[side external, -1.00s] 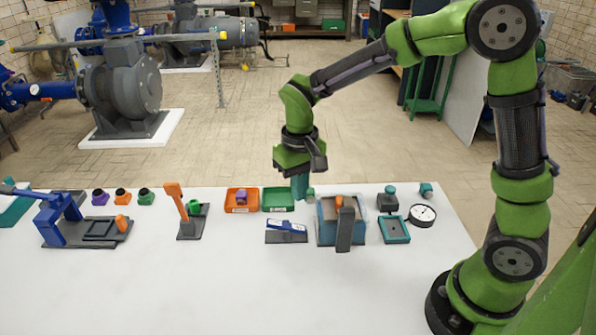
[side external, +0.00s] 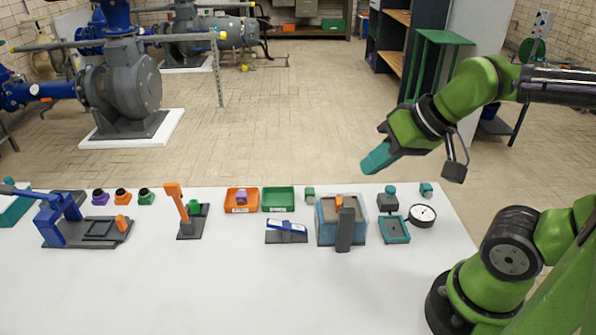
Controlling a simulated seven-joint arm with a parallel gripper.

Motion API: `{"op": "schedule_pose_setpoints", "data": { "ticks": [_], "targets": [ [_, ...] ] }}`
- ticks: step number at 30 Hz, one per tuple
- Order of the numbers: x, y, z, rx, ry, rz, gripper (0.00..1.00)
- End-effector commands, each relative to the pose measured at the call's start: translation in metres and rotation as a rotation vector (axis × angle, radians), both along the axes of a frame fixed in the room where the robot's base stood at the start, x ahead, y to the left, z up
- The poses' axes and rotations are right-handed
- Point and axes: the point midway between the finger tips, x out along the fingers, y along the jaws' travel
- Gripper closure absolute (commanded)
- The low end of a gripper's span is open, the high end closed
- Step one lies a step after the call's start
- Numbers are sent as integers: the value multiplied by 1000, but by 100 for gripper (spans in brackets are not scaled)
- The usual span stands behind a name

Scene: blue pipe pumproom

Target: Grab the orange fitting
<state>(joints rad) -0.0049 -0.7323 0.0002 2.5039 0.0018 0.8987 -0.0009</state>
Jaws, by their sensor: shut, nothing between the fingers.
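A small orange fitting (side external: 339,201) shows inside a blue-walled open bin (side external: 327,236) at the right of the white table. A dark grey upright plate (side external: 345,230) stands at the bin's front and hides part of it. Other small orange parts are an orange piece (side external: 122,223) on a grey fixture and a black-topped orange part (side external: 122,197) at the back left. I cannot tell which one the task names. My gripper (side external: 369,167) has teal fingers, shut and empty. It is tilted down to the left, up in the air beyond the table's back edge, apart from every object.
An orange tray (side external: 230,207) holds a purple part (side external: 242,197). A green tray (side external: 278,208) beside it looks empty. A blue-and-grey tool (side external: 287,229), a round gauge (side external: 422,215) and a teal-framed plate (side external: 394,230) lie near the bin. The table's front is clear.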

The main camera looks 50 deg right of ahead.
Motion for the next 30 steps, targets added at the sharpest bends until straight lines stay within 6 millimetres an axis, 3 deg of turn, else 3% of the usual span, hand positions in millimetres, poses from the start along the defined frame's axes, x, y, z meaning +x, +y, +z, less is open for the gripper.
{"op": "schedule_pose_setpoints", "data": {
  "ticks": [14,25,30],
  "targets": [
    [0,-1,6,0,-21,-6,100],
    [0,-1,6,0,-20,-5,43],
    [0,-1,6,0,-20,-5,40]
  ]
}}
